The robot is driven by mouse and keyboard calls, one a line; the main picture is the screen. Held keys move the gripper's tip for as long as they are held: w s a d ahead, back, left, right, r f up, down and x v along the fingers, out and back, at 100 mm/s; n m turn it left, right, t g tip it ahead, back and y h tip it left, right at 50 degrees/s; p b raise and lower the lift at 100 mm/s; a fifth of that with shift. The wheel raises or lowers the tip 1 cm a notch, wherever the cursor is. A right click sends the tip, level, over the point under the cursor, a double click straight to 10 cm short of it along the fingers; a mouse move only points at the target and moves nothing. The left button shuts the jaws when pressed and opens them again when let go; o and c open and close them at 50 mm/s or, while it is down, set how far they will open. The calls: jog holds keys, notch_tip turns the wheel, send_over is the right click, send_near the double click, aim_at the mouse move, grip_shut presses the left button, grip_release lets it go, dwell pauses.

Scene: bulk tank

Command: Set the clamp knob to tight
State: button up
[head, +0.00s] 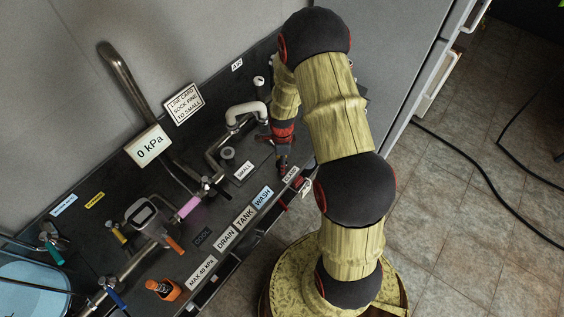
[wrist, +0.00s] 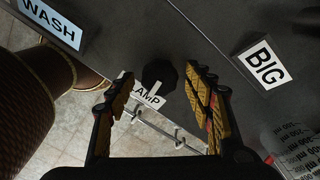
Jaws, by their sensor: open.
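In the wrist view the black clamp knob (wrist: 159,73) sits at the edge of the dark bench, between and just beyond my fingertips. The white clamp label (wrist: 148,96) shows only its last letters; a finger hides the rest. My gripper (wrist: 161,85) is open, with one finger on each side of the knob; I cannot tell whether they touch it. In the head view my gripper (head: 282,163) points down close to the clamp label (head: 290,175), and the knob cannot be made out there. The knob's setting is not readable.
A "BIG" label (wrist: 264,65) and a "WASH" label (wrist: 50,23) flank the knob in the wrist view.

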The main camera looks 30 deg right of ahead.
jog(key=shift+c, duration=1.1)
jog(key=c, duration=0.9)
jog(key=shift+c, duration=0.2)
